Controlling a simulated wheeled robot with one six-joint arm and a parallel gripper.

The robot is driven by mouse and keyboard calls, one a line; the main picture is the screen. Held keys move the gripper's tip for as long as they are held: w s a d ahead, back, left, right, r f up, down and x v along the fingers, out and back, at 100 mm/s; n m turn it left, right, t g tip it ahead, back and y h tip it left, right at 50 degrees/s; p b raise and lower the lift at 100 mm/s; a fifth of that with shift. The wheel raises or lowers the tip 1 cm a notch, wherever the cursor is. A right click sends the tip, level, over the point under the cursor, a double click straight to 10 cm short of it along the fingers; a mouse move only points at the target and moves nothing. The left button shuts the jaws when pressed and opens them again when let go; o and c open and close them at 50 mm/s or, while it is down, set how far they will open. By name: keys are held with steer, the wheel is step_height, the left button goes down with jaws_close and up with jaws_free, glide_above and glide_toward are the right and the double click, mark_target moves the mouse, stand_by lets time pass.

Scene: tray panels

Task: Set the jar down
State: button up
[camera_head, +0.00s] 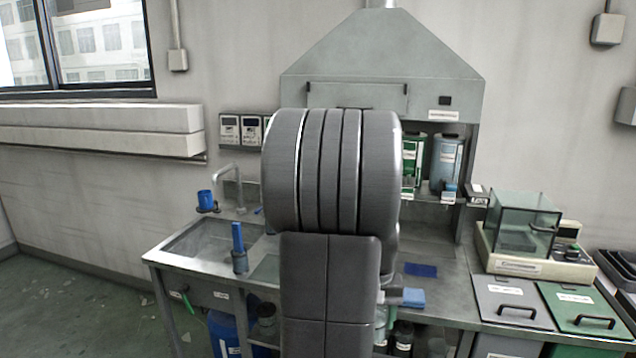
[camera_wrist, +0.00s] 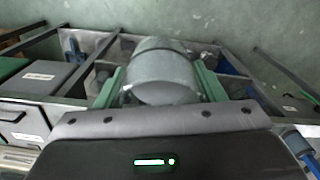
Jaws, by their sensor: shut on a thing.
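In the wrist view the jar (camera_wrist: 160,72), a grey, rounded, cylinder-like vessel, sits between the two green fingers of my gripper (camera_wrist: 162,82). The fingers press on its left and right sides, so my gripper is shut on it. The floor shows beyond it. In the head view my own dark arm fills the middle and hides the gripper and most or all of the jar. I cannot tell what lies directly under the jar.
A steel bench (camera_head: 430,265) with a sink (camera_head: 215,240) stands under a fume hood (camera_head: 385,60). A blue-handled brush (camera_head: 239,250) stands by the sink. A blue pad (camera_head: 421,270) lies right of my arm. A glass-cased balance (camera_head: 525,230) and lidded bins (camera_head: 510,300) are at the right.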

steer(key=w+a+f, duration=0.4)
steer(key=a+f, duration=0.1)
steer(key=f, duration=0.5)
steer(key=w+a+f, duration=0.5)
steer(key=a+f, duration=0.1)
steer(key=f, duration=0.5)
steer(key=shift+w+a+n, duration=0.25)
steer(key=shift+a+n, duration=0.05)
steer(key=shift+n, duration=0.1)
